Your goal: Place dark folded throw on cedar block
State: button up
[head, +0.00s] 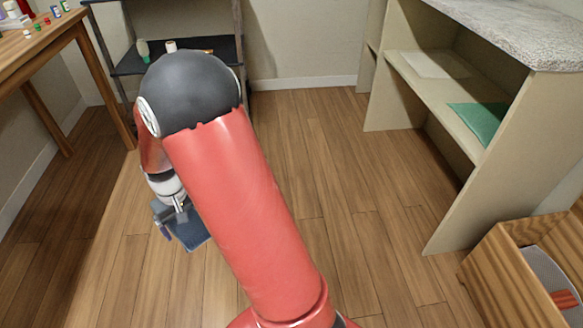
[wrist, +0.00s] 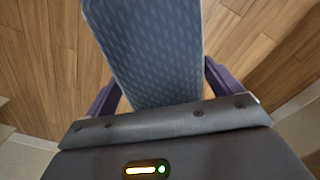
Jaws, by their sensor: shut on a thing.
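My gripper (head: 172,212) hangs low over the wood floor, left of my red arm in the head view. It is shut on a dark blue folded throw (head: 196,235). In the wrist view the throw (wrist: 150,50) has a pale dash pattern and sticks out between the purple fingers, clear of any surface that I can see. A reddish-brown block (head: 565,298), which looks like the cedar block, lies inside a wooden crate at the lower right, partly cut off by the picture's edge. My gripper is far to its left.
The wooden crate (head: 513,275) holds a grey-white thing (head: 545,268). A beige shelf unit (head: 470,185) with a green folded cloth (head: 482,120) stands at right. A dark shelf (head: 130,62) stands behind my arm, a wooden table (head: 50,45) at left. The middle floor is clear.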

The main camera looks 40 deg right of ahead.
aim_at(560, 300)
jog(key=k+u, duration=0.15)
jog(key=k, duration=0.45)
jog(key=k+j+u, duration=0.15)
jog(key=k, duration=0.4)
jog(key=k+l+u, duration=0.1)
jog(key=k+u, duration=0.2)
jog(key=u, duration=0.15)
jog(key=k+u, duration=0.65)
jog(key=u, duration=0.25)
jog(key=k+z, duration=0.1)
jog(key=z, duration=0.25)
jog(key=k+z, duration=0.15)
jog(key=z, duration=0.2)
jog(key=k+l+z, duration=0.1)
jog(key=z, duration=2.85)
